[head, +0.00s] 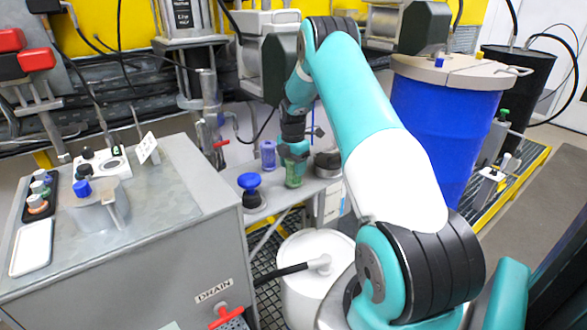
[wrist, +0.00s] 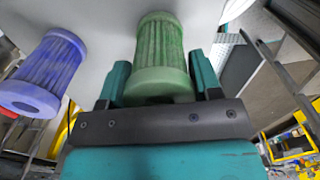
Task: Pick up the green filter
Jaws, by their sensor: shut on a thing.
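The green filter (wrist: 160,52) is a ribbed cylinder with a wider smooth end, seen in the wrist view between the two fingers of my gripper (wrist: 160,85). My gripper is shut on it. In the head view the green filter (head: 293,172) is upright under my gripper (head: 294,152) on the small grey side table (head: 305,190). I cannot tell whether its base touches the table. My arm reaches down from above, and the gripper hides the filter's top in the head view.
A blue-purple filter (wrist: 45,72) stands just left of the green one; it also shows in the head view (head: 268,154). A blue-knobbed item (head: 250,190) and a dark round dish (head: 328,163) are nearby. A blue drum (head: 440,125) stands right. A white lidded drum (head: 312,270) stands in front.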

